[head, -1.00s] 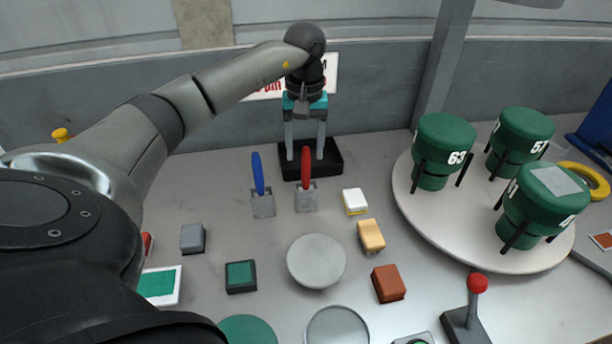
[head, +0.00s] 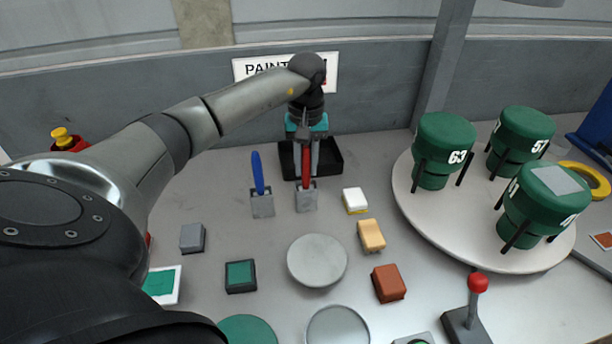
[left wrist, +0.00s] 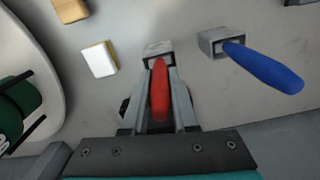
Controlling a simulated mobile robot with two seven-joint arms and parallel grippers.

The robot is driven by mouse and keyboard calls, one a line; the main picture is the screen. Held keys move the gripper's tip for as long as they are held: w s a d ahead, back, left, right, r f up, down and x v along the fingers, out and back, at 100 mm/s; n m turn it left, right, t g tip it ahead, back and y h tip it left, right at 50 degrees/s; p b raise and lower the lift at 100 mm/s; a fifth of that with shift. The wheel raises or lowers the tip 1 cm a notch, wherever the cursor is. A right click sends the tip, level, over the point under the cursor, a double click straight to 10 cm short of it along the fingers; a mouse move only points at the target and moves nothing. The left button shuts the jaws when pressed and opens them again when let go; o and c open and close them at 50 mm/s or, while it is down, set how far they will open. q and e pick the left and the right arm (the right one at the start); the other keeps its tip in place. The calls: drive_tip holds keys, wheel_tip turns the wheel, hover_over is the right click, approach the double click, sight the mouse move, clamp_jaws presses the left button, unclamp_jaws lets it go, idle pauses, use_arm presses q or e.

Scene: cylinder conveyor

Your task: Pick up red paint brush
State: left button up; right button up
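The red paint brush (head: 306,165) stands upright, handle up, in a small grey holder (head: 306,200) at the back of the table. My left gripper (head: 307,170) is over it with its fingers drawn in around the red handle. In the left wrist view the red handle (left wrist: 160,90) lies between the two fingers (left wrist: 160,82), which press close on both sides; the brush's lower end is in the holder. My right gripper is not in view.
A blue-handled brush (head: 257,172) stands in its own holder just left. A black tray (head: 331,157) is behind. A white block (head: 355,200) and tan block (head: 371,236) lie to the right. A round turntable (head: 480,245) carries green cylinders (head: 444,140).

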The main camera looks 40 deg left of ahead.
use_arm(q)
clamp_jaws()
drive_tip(key=shift+r, duration=0.1)
